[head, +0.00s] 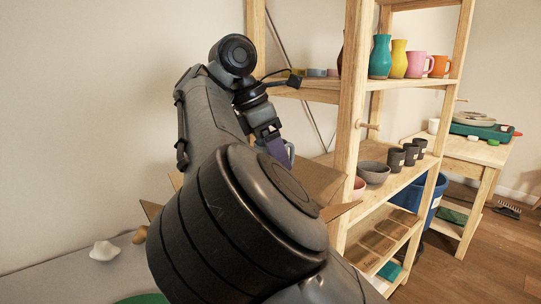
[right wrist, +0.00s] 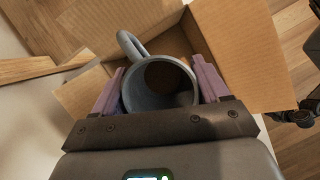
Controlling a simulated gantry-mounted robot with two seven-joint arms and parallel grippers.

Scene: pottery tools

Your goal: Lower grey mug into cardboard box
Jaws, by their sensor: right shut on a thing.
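The grey mug (right wrist: 138,92) is between the purple fingers of my right gripper (right wrist: 158,68) in the right wrist view. The gripper is shut on it, and the handle points up and left. The open cardboard box (right wrist: 243,68) is below and around the mug in that view. I cannot tell how far the mug is inside. In the head view my right gripper (head: 275,145) shows small beside the box (head: 315,180), with a sliver of the mug (head: 290,151). My own arm hides much of the box. My left gripper is not in view.
A wooden shelf unit (head: 352,120) stands close to the right of the box, with vases, mugs and bowls. A blue bin (head: 431,200) and a side table (head: 470,150) are further right. A white lump (head: 103,250) lies on the table at left.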

